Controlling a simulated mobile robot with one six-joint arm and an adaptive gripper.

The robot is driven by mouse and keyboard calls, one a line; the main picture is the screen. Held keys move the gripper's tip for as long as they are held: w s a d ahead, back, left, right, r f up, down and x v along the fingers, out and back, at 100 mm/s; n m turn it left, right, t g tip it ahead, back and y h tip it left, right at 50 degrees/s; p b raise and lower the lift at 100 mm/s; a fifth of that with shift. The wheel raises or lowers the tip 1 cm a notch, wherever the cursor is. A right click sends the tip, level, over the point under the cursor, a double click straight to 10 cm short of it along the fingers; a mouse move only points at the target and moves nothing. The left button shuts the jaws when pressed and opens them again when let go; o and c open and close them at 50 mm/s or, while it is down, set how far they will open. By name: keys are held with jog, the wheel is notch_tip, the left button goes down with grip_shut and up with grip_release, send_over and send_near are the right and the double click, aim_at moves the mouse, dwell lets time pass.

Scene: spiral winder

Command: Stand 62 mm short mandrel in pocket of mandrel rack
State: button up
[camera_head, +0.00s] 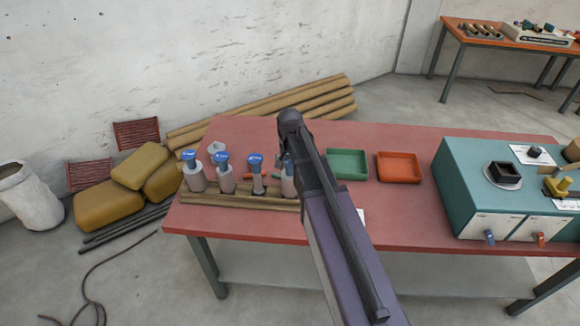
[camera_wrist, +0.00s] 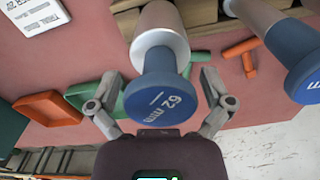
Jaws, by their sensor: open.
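The 62 mm mandrel (camera_wrist: 170,70) shows in the wrist view with a blue cap marked 62 mm, a white collar and a tan body. My gripper (camera_wrist: 158,78) is open, with one finger on each side of the cap and gaps visible. In the head view, a partly hidden blue-capped mandrel (camera_head: 288,181) stands at the right end of the wooden mandrel rack (camera_head: 240,203), behind my arm. The mandrel's foot is out of sight, so how it sits in its pocket cannot be told. My gripper's fingers are not clear in the head view.
Other blue-capped mandrels (camera_head: 225,176) stand in the rack to the left; one neighbour (camera_wrist: 290,50) is close in the wrist view. A green tray (camera_head: 347,164), an orange tray (camera_head: 400,167) and a teal machine (camera_head: 470,185) stand to the right. A red T-shaped piece (camera_wrist: 241,54) lies nearby.

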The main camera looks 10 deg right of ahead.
jog(key=shift+r, duration=0.2)
notch_tip(320, 180, up, 9)
jog(key=p, duration=0.9)
jog(key=shift+r+p, duration=0.15)
jog(key=shift+p, duration=0.2)
jog(key=shift+s+a+f+b, duration=0.2)
jog(key=shift+s+f+b, duration=0.05)
jog(key=shift+f+b, duration=0.2)
jog(key=s+a+f+n+b, duration=0.2)
jog(key=f+b, duration=0.1)
jog(key=shift+s+a, duration=0.15)
jog(key=shift+a, duration=0.15)
